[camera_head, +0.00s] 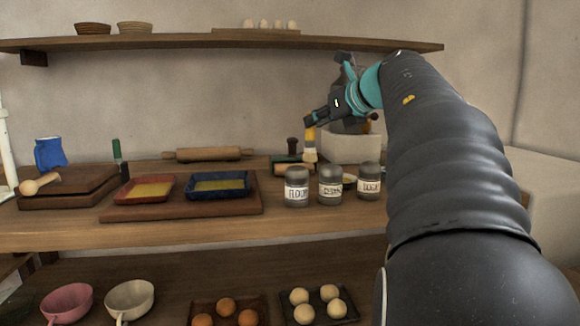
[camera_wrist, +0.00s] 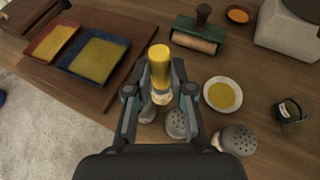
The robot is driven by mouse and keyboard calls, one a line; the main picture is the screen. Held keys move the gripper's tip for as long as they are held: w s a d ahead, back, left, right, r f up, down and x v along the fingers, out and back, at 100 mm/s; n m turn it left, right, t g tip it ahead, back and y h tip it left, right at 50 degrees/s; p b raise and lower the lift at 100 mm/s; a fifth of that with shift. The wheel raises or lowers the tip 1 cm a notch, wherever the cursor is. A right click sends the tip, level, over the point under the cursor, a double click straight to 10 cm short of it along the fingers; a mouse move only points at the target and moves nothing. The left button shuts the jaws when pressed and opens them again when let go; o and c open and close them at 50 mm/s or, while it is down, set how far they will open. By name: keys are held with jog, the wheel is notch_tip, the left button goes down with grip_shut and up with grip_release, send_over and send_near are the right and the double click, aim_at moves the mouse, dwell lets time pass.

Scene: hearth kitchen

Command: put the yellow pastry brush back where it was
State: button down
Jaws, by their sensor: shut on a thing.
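The yellow pastry brush (camera_head: 310,134) hangs upright from my gripper (camera_head: 309,121), bristles down, above the wooden counter (camera_head: 60,231) and behind the labelled jars. In the wrist view its yellow handle (camera_wrist: 159,66) stands between the two fingers of my gripper (camera_wrist: 160,91), which are shut on it. The brush's lower end is mostly hidden in the wrist view. In the head view the bristles appear just left of a white box-shaped container (camera_head: 352,149). I cannot tell whether they touch anything.
Three grey jars (camera_head: 297,187) stand near the counter's front. A board (camera_head: 240,208) holds a red tray (camera_head: 145,190) and a blue tray (camera_head: 216,187). A green-framed roller (camera_wrist: 200,35) and a small dish of yellow (camera_wrist: 222,95) lie close by. A shelf (camera_head: 230,41) runs above.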

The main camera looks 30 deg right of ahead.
jog(key=w+a+f+b, duration=0.1)
jog(key=w+f+b, duration=0.1)
jog(key=w+f, duration=0.7)
jog(key=shift+w+a+f, duration=0.15)
jog(key=shift+a+f, duration=0.05)
jog(key=shift+f, duration=0.05)
jog(key=c, duration=1)
grip_release()
jog(key=v, duration=1.2)
jog(key=shift+r, duration=0.1)
